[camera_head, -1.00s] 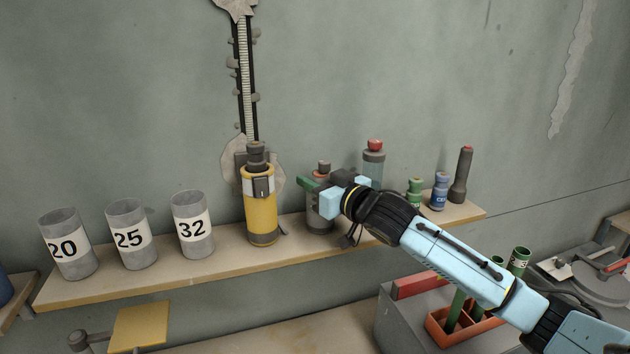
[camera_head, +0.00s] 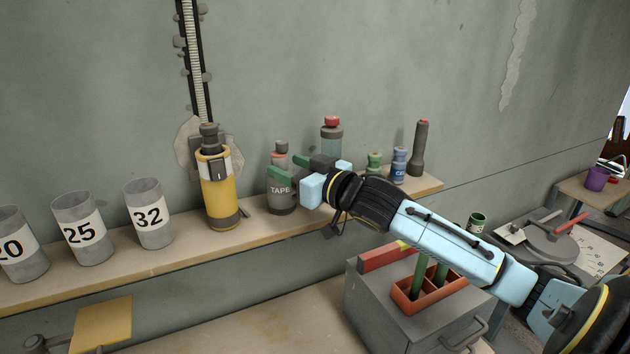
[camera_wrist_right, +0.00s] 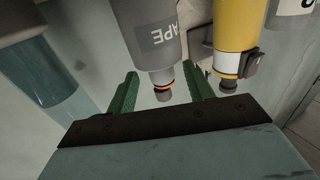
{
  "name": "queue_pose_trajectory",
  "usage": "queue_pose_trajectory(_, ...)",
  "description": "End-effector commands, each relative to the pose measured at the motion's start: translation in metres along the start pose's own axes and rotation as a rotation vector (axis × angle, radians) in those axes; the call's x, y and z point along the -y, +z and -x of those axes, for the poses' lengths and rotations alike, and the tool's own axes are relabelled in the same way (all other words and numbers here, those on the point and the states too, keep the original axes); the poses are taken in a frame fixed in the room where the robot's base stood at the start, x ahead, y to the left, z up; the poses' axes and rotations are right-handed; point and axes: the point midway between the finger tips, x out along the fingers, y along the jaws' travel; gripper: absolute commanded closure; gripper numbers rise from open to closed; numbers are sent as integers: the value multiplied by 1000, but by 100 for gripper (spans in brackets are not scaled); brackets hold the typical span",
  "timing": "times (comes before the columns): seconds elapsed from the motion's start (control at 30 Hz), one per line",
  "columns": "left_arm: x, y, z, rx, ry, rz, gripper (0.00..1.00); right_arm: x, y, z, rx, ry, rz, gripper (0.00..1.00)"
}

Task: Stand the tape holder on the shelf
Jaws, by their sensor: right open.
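The tape holder (camera_head: 283,200), a grey bottle marked TAPE with an orange ring and dark cap, stands upright on the wooden shelf (camera_head: 190,253), right of the yellow canister. My right gripper (camera_head: 292,168) is open beside it, its green fingers at the height of the holder's upper body. In the right wrist view, which looks upside down, the tape holder (camera_wrist_right: 158,42) shows beyond and between the spread fingers (camera_wrist_right: 160,78), with a gap between the jaw base and its cap. Nothing is held. My left gripper does not show.
On the shelf, grey cups 20, 25 and 32 (camera_head: 150,220) and the yellow canister (camera_head: 220,200) stand left of the holder. A red-capped bottle (camera_head: 331,138), small green and blue bottles (camera_head: 399,167) and a flashlight (camera_head: 419,150) stand right. A grey box (camera_head: 400,325) sits below.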

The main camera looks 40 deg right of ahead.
Motion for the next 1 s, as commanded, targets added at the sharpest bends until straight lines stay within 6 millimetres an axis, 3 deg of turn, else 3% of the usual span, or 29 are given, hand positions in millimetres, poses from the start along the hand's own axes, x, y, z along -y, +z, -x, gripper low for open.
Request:
queue_pose_trajectory(0.2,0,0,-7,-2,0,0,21,1,2,33,3,-1,1,48)
queue_pose_trajectory(0.5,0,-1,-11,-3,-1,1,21,0,1,62,1,-1,0,48)
queue_pose_trajectory(1.0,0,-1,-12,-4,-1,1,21,0,-1,69,-1,-1,1,48)
